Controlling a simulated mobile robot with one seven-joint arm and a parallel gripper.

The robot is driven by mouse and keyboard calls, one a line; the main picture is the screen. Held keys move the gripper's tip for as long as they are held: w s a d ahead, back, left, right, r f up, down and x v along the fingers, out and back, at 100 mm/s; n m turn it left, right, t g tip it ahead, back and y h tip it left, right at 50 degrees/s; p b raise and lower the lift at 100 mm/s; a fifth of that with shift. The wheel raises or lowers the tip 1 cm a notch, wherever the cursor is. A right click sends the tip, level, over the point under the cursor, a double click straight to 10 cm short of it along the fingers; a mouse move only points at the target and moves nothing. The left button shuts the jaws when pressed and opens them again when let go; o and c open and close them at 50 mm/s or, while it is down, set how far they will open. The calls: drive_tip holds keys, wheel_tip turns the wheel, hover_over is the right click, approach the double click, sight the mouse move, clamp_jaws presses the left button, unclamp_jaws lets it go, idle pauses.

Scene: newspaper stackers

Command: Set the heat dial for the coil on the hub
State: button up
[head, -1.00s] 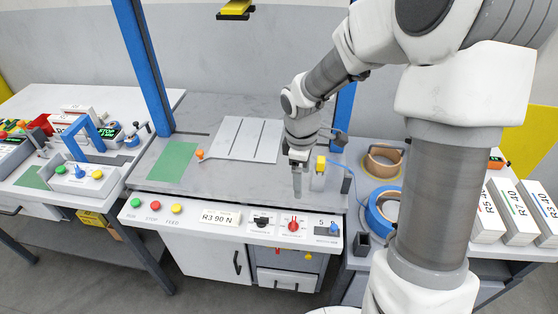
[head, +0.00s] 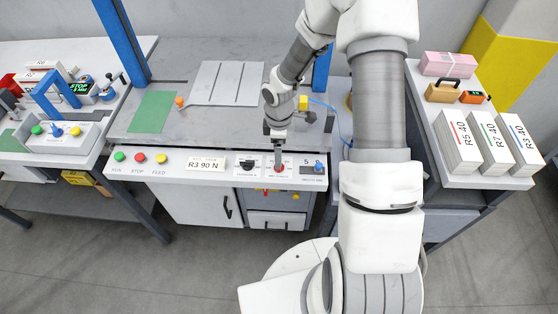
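The control panel (head: 174,173) runs along the front of the middle bench. It bears a black knob (head: 246,166), a red dial mostly covered by my gripper, and a blue knob (head: 319,167) beside a small display reading 5. The small print under the dials is too blurred to read. A card on the panel (head: 208,163) reads R3 90 N. My gripper (head: 279,167) points down at the red dial, with its fingertips at or just above it. Whether they touch or grip it cannot be told. I cannot make out a coil on a hub; my arm covers part of the right side.
Green, red and yellow buttons (head: 140,157) line the panel's left. A grey plate (head: 228,84) and a green sheet (head: 152,112) lie on the bench. Labelled white stacks (head: 486,143) stand on the right table. A blue post (head: 124,40) rises at the bench's left.

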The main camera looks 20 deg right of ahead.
drive_tip(key=shift+f, duration=2.8)
drive_tip(key=c, duration=1.4)
drive_tip(key=shift+m+b, duration=0.3)
drive_tip(key=shift+b, duration=0.05)
drive_tip(key=m+b, duration=0.2)
drive_tip(key=m, duration=0.1)
drive_tip(key=shift+f, duration=0.1)
drive_tip(key=shift+m+b, duration=1.45)
drive_tip(key=shift+m, duration=1.15)
